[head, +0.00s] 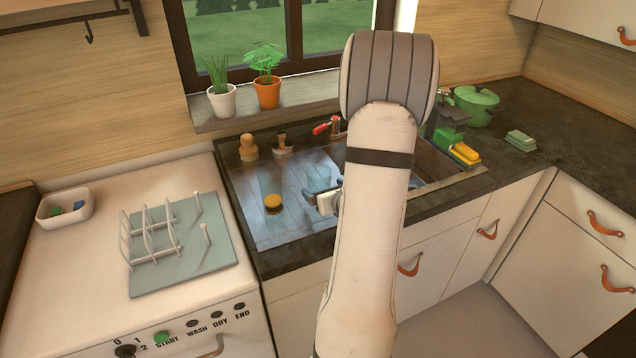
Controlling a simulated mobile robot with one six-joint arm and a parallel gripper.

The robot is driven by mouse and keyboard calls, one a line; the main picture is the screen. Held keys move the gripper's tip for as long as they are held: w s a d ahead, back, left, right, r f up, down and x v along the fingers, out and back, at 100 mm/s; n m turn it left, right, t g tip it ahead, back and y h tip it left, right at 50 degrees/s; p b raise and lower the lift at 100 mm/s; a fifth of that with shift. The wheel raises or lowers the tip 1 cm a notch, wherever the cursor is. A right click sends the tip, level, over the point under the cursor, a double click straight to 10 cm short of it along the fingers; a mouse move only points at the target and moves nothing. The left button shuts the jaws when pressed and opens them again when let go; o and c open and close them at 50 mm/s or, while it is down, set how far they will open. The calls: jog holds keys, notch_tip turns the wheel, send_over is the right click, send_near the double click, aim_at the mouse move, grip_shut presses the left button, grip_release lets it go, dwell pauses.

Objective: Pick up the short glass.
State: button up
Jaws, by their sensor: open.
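My gripper (322,201) is low over the front right of the metal drainer and sink area (262,228), mostly hidden by my own arm. Only a small part of it shows at the arm's left edge, with its jaws open. The arm hides much of the sink.
A round yellow-topped item (273,202) and a wooden figure-like item (248,148) stand left of my gripper. A red-handled item (326,126) is behind. A dish rack (150,240) stands on the left counter. A green pot (474,104) stands at the right back.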

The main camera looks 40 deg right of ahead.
aim_at(323, 187)
jog(key=p+x, duration=0.1)
jog(key=x, duration=0.3)
jog(key=shift+w+r, duration=0.1)
jog(key=shift+w, duration=0.1)
jog(key=c, duration=1.3)
jog(key=shift+o, duration=0.2)
jog(key=shift+r, duration=0.1)
